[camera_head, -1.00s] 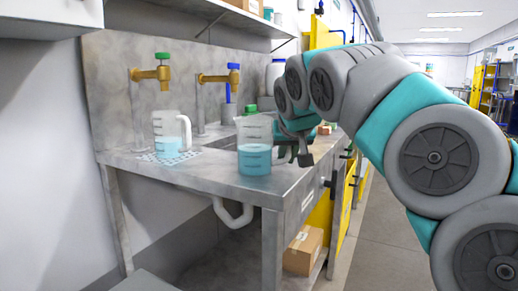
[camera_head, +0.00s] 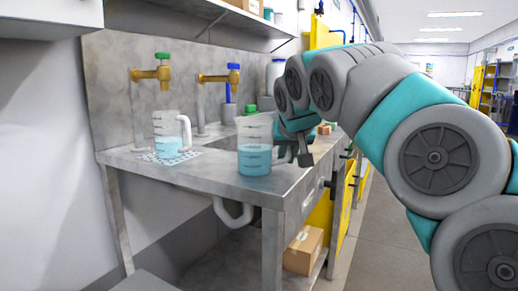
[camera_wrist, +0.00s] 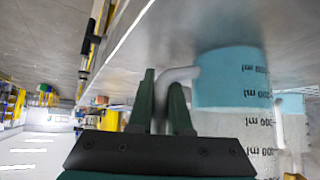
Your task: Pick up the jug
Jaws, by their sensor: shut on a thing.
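A clear measuring jug with blue liquid (camera_head: 254,158) stands upright near the front edge of the metal counter. My gripper (camera_head: 291,150) is at its right side, partly hidden behind the jug and my arm in the head view. In the wrist view, which is upside down, the dark green fingers of my gripper (camera_wrist: 162,82) are shut on the jug's pale handle (camera_wrist: 178,74). The jug's body (camera_wrist: 228,85) is just right of the fingers. The jug appears to rest on the counter; no gap shows beneath it.
A second jug with blue liquid (camera_head: 167,138) stands on a patterned mat (camera_head: 148,158) to the left, under a green-handled tap (camera_head: 152,73). A blue-handled tap (camera_head: 222,77) is over the sink behind. A cardboard box (camera_head: 303,250) sits below the counter.

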